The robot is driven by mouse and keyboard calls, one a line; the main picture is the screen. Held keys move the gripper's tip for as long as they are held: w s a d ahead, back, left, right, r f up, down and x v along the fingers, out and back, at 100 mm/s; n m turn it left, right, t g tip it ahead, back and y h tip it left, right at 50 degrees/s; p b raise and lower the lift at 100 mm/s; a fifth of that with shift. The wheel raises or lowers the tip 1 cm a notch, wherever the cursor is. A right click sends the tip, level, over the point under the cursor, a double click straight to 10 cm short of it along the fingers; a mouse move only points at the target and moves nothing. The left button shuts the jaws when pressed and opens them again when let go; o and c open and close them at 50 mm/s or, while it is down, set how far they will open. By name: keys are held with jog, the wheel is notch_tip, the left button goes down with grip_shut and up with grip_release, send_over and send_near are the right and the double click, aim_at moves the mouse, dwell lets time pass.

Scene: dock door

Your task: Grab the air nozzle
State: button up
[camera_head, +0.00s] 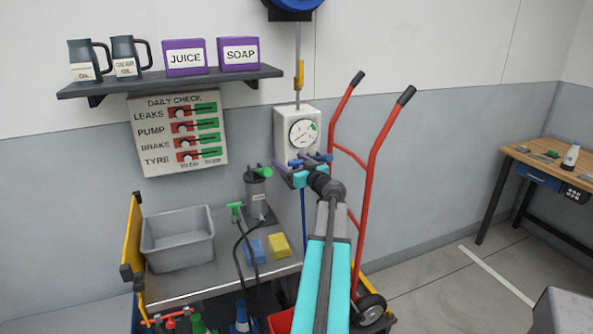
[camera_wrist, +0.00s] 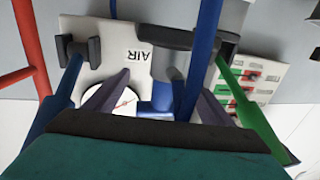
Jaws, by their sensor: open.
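The air station is a pale box (camera_head: 297,136) on the wall with a round gauge; its upside-down AIR label shows in the wrist view (camera_wrist: 138,55). A blue part that looks like the air nozzle (camera_wrist: 160,97) shows below the label there, with a blue bar or hose (camera_wrist: 205,55) beside it. In the wrist view my gripper (camera_wrist: 135,47) is open, the dark pads apart. The head view hides most of the nozzle behind my gripper; contact cannot be told.
A red hand truck (camera_head: 372,165) stands close to the right of the station. A cart (camera_head: 200,285) below holds a grey bin (camera_head: 178,240), a blue and a yellow block. A dark cylinder with a green nozzle (camera_head: 257,195) stands left of my arm. A shelf (camera_head: 170,82) is upper left.

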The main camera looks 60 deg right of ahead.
jog(key=c, duration=1.1)
jog(key=shift+r, duration=0.15)
jog(key=r+b+v, duration=0.1)
jog(key=v, duration=0.5)
jog(key=r+b+v, duration=0.1)
jog(key=b+v, duration=0.1)
jog(key=v, duration=0.4)
jog(key=r+b+v, duration=0.1)
jog(key=v, duration=0.5)
jog(key=shift+r+b, duration=0.2)
jog(key=shift+b, duration=0.15)
